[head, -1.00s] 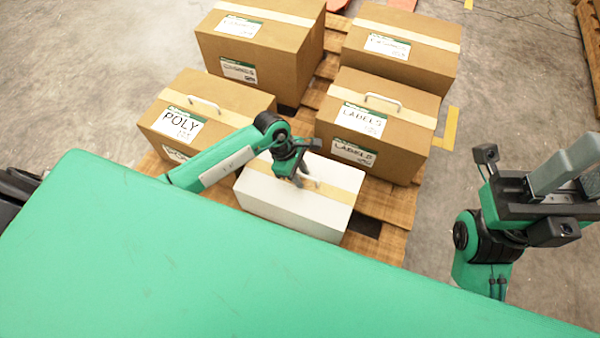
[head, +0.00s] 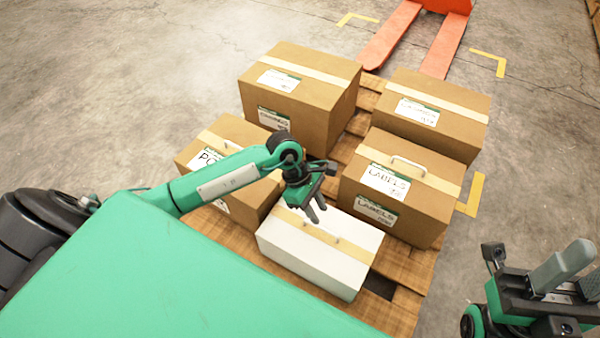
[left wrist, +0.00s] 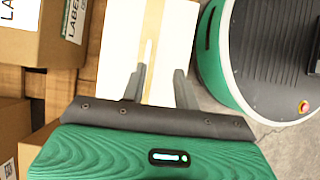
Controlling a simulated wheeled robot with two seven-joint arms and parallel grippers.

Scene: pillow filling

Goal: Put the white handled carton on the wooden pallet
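The white handled carton (head: 318,255) rests on the wooden pallet (head: 400,312) at its near side, in front of the brown cartons. It sits level, with a tan tape strip and a handle on top. My left gripper (head: 315,214) is just above the carton's top, its two fingers apart and empty. In the left wrist view the fingers (left wrist: 160,86) are spread over the carton (left wrist: 122,40), with the handle (left wrist: 148,52) beyond them. My right gripper (head: 562,265) is at the right edge, away from the pallet; its finger gap is unclear.
Several brown cartons stand on the pallet: a LABELS carton (head: 400,190) right behind the white one, a partly hidden one (head: 235,135) at left, and two at the back. An orange pallet jack (head: 415,30) is behind.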

